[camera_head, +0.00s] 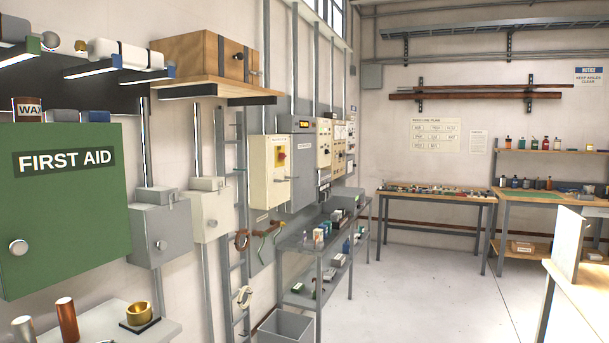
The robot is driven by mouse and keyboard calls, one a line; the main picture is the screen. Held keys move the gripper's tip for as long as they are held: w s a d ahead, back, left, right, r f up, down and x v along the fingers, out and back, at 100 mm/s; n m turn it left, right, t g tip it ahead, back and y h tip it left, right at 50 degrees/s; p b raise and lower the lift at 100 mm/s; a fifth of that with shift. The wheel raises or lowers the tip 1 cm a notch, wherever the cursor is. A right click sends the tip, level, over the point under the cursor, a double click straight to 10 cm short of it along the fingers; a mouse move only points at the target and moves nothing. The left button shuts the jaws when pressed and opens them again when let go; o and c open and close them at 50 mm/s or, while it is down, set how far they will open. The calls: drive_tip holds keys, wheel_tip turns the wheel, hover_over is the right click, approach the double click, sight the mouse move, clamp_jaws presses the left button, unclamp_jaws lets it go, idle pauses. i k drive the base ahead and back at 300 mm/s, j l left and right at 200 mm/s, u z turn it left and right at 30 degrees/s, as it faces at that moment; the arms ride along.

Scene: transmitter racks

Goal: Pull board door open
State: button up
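A row of electrical boards hangs on the left wall. A cream board (263,171) has a red and yellow switch on its front and a small handle or rod at its right. A taller grey cabinet (303,172) with a lit display stands just behind it. I cannot tell which of these is the board meant. All the fronts look closed. My gripper is not in view.
A green first aid cabinet (65,250) is close at the left. A wooden box (208,56) sits on a shelf above. A metal shelf unit (318,246) and a grey bin (284,328) stand below the boards. The floor (420,295) in the middle is clear.

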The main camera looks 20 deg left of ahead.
sight(303, 155)
drive_tip(key=i+u, duration=0.2)
drive_tip(key=i, duration=2.75)
drive_tip(key=i+l+u, duration=0.1)
drive_tip(key=i, duration=0.6)
drive_tip(key=i+l+u, duration=0.1)
drive_tip(key=i, duration=0.6)
drive_tip(key=i+u, duration=0.4)
drive_tip(key=i, duration=0.35)
drive_tip(key=i+l+u, duration=0.15)
drive_tip(key=i+u, duration=0.25)
drive_tip(key=i, duration=0.35)
